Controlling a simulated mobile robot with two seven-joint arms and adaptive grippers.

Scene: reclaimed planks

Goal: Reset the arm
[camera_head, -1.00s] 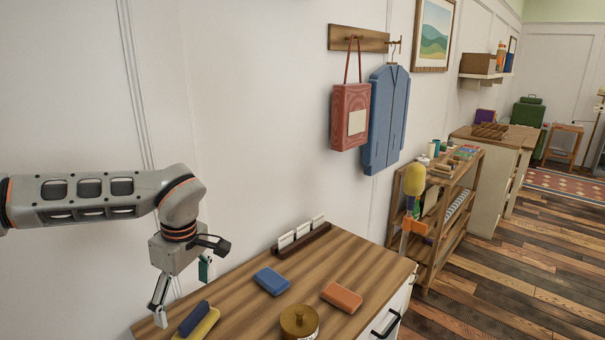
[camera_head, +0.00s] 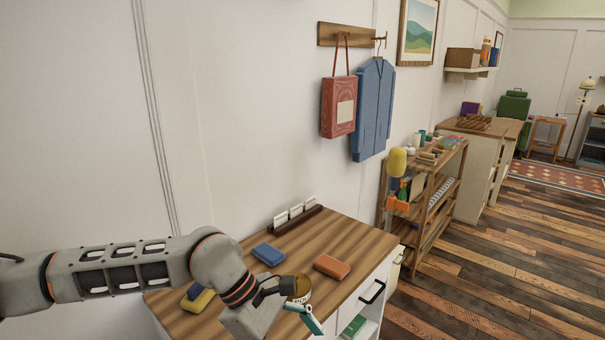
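My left arm comes in from the left, low in the view. Its gripper (camera_head: 288,328) hangs over the near front part of the wooden cabinet top (camera_head: 335,238). One finger with a teal pad shows, splayed away from the gripper body; the other finger is hidden or cut off by the bottom edge. No object shows in its grasp. The gripper overlaps the view of a jar with a brown lid (camera_head: 303,287); I cannot tell whether they touch. My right gripper is not in view.
On the cabinet top are a blue block (camera_head: 268,254), an orange block (camera_head: 331,266), a yellow block (camera_head: 197,301) with a blue one, and a dark rack with white cards (camera_head: 296,215). A shelf unit (camera_head: 432,205) stands beyond. Plank floor at right is clear.

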